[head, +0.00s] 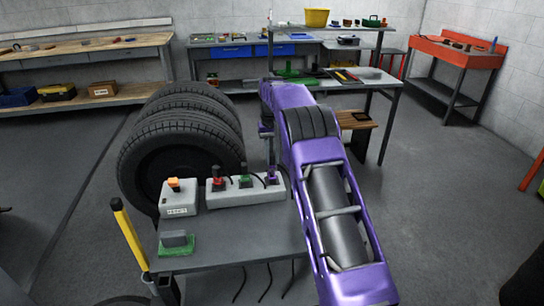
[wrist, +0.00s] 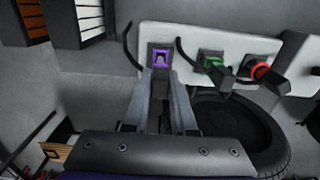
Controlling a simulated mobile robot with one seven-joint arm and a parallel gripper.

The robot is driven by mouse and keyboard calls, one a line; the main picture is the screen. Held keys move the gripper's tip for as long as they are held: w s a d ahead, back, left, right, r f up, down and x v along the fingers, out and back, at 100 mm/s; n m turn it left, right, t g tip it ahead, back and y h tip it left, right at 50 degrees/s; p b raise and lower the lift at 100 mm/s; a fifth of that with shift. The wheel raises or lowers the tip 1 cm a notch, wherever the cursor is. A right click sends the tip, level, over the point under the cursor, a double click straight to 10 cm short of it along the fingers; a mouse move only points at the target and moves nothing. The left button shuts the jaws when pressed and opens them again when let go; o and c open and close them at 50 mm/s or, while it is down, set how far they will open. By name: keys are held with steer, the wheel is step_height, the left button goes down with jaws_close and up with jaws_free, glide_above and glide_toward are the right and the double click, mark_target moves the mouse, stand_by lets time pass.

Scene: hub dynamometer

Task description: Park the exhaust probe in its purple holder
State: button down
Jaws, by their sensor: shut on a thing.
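The purple holder (wrist: 152,48) is a square socket at the left end of the light grey console in the wrist view. In the head view it shows small at the console's right end, partly behind my gripper (head: 269,166). My gripper, also in the wrist view (wrist: 163,78), points at this holder with its fingertips right at it. Its fingers are shut on a dark piece, seemingly the exhaust probe (wrist: 162,112), mostly hidden between them. I cannot tell whether the probe is seated in the holder or just above it.
Beside it on the console are a green holder (wrist: 212,57) and a red holder (wrist: 260,69), each with a dark handled piece. A grey box with an orange button (head: 174,185), a green-based block (head: 177,243), a yellow post (head: 130,238) and tyres (head: 180,145) are near.

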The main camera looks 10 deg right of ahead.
steer(key=shift+f, duration=0.2)
steer(key=shift+f, duration=0.4)
steer(key=shift+f, duration=0.25)
stand_by(0.6)
steer(key=shift+f+b, duration=0.3)
steer(key=shift+f, duration=0.2)
steer(key=c, duration=0.7)
jaws_free()
steer(key=shift+o, duration=0.2)
